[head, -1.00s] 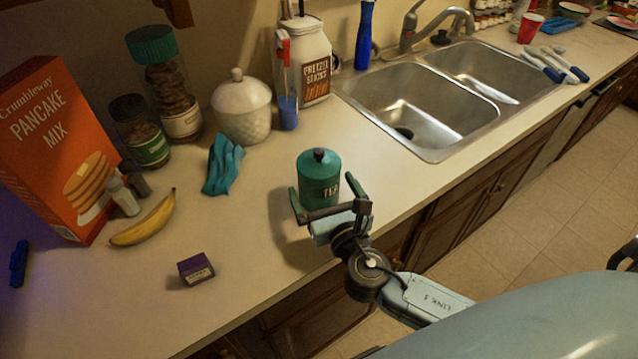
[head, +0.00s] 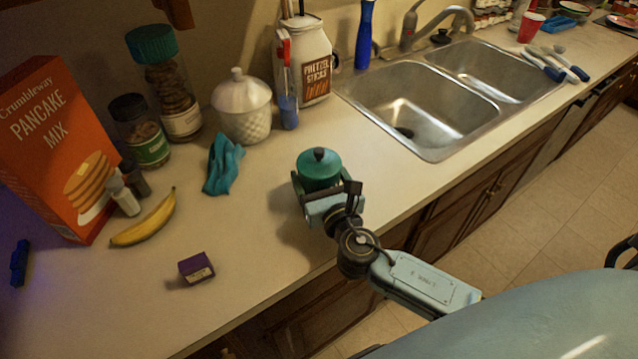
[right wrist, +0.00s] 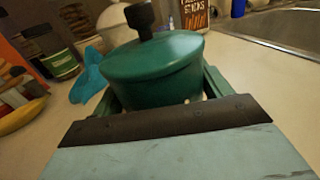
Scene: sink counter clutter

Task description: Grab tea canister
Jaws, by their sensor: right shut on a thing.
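The tea canister (head: 319,166) is green with a lidded top and a dark knob, and stands upright on the counter near its front edge. It also fills the middle of the right wrist view (right wrist: 153,75). My right gripper (head: 322,188) is shut on the canister, with one finger on each side of its body. The gripper and wrist hide the canister's lower front and its label. In the right wrist view the finger (right wrist: 215,82) on the right shows beside the canister below the lid. My left gripper is not in view.
A purple box (head: 196,267), a banana (head: 145,219) and a teal cloth (head: 222,164) lie to the left. A white jar (head: 242,108) and a pretzel jar (head: 305,62) stand behind. The sink (head: 430,105) is at the right. Counter around the canister is clear.

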